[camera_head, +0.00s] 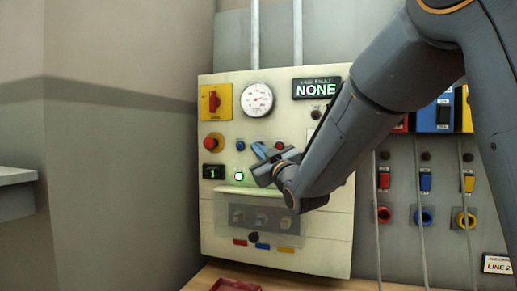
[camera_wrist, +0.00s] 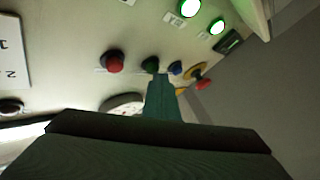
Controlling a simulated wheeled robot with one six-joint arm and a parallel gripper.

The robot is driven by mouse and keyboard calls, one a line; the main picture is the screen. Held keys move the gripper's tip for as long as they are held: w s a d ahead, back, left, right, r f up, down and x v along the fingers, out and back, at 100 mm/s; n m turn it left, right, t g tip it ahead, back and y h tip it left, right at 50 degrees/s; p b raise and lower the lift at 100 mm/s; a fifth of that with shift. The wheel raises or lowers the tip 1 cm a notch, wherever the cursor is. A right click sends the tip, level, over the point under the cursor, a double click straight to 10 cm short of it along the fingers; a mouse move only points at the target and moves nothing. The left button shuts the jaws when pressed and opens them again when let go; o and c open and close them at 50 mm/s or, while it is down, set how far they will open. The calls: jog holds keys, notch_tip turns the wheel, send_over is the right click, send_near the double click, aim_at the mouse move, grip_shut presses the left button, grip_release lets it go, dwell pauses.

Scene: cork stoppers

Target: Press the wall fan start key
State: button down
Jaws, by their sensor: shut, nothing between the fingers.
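The fan start key cannot be picked out by its label, since the small labels on the pale control panel (camera_head: 225,260) are unreadable. A green button (camera_wrist: 150,63) stands in a row between a red button (camera_wrist: 113,61) and a blue button (camera_wrist: 175,67). My gripper (camera_wrist: 160,78) is shut and empty, its tip close to the green button; I cannot tell whether they touch. In the head view my gripper (camera_head: 259,150) is in front of the panel and hides the green button, while the blue button (camera_head: 240,145) shows to its left.
A red emergency knob (camera_head: 211,140), a yellow rotary switch (camera_head: 215,101), a gauge (camera_head: 257,99) and a display reading NONE (camera_head: 317,88) surround the row. Lit green lamps (camera_wrist: 190,8) show in the wrist view. A clear cover (camera_head: 228,222) lies below my gripper. Coloured plugs hang at right.

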jog(key=shift+s+a, duration=0.2)
jog(key=shift+s, duration=0.4)
jog(key=shift+s+a+b, duration=0.1)
jog(key=shift+s+a, duration=0.2)
jog(key=shift+s, duration=0.5)
jog(key=shift+s+a+b, duration=0.15)
jog(key=shift+s+a, duration=0.1)
jog(key=shift+s, duration=0.5)
jog(key=shift+s+a+b, duration=0.1)
jog(key=shift+s+a, duration=0.2)
jog(key=shift+s, duration=0.5)
jog(key=shift+d, duration=0.15)
